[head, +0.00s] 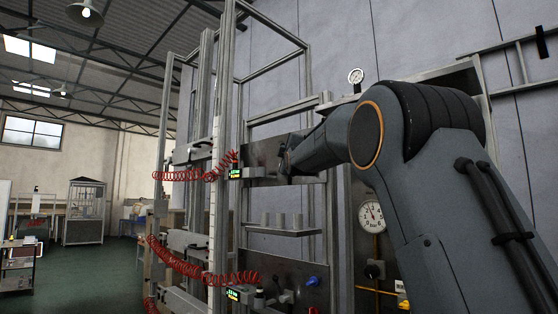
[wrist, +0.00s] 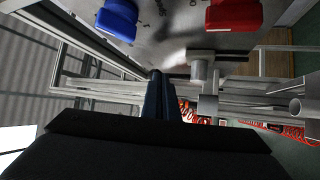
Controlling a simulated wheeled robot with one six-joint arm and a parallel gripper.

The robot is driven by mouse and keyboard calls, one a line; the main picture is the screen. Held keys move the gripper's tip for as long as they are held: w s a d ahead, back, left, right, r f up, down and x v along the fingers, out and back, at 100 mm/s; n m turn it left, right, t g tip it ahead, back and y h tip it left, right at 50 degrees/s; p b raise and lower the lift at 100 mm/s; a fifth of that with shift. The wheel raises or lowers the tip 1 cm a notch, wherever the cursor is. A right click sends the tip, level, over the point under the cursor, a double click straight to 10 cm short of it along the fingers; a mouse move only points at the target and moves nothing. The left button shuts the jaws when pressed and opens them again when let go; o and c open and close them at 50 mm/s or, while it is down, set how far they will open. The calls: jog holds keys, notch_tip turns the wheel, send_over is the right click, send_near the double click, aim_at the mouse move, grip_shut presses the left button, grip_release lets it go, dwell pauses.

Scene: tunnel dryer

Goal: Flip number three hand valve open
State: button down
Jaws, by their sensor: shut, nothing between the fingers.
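A metal panel (wrist: 178,30) fills the top of the wrist view. A blue handle (wrist: 117,18) is on it at left and a red handle (wrist: 235,14) at right, both cut by the frame edge. I cannot tell which valve is number three; the panel lettering is only partly visible. My gripper (wrist: 160,78) is shut and empty, with its fingertips close to the panel, below and between the two handles. I cannot tell whether it touches anything. In the head view my gripper (head: 284,164) is at the upper panel (head: 258,156), where my arm hides much of it.
A lower panel in the head view carries a blue knob (head: 312,281). Red coiled hoses (head: 180,265) hang across the frame at left. A shelf with grey cylinders (head: 280,220) is below my gripper. Gauges (head: 371,216) sit near my arm. Open floor (head: 100,270) lies far left.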

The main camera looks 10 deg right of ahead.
jog(key=shift+w+a+r+b, duration=0.3)
jog(key=shift+w+b, duration=0.05)
jog(key=shift+w, duration=0.3)
jog(key=s+a+r+b, duration=0.1)
jog(key=s+r+b, duration=0.2)
jog(key=s, duration=0.9)
notch_tip(320, 180, up, 3)
jog(key=shift+s+a+f+b, duration=0.1)
jog(key=shift+s+a+b, duration=0.05)
jog(key=shift+s+b, duration=0.25)
jog(key=shift+w, duration=0.1)
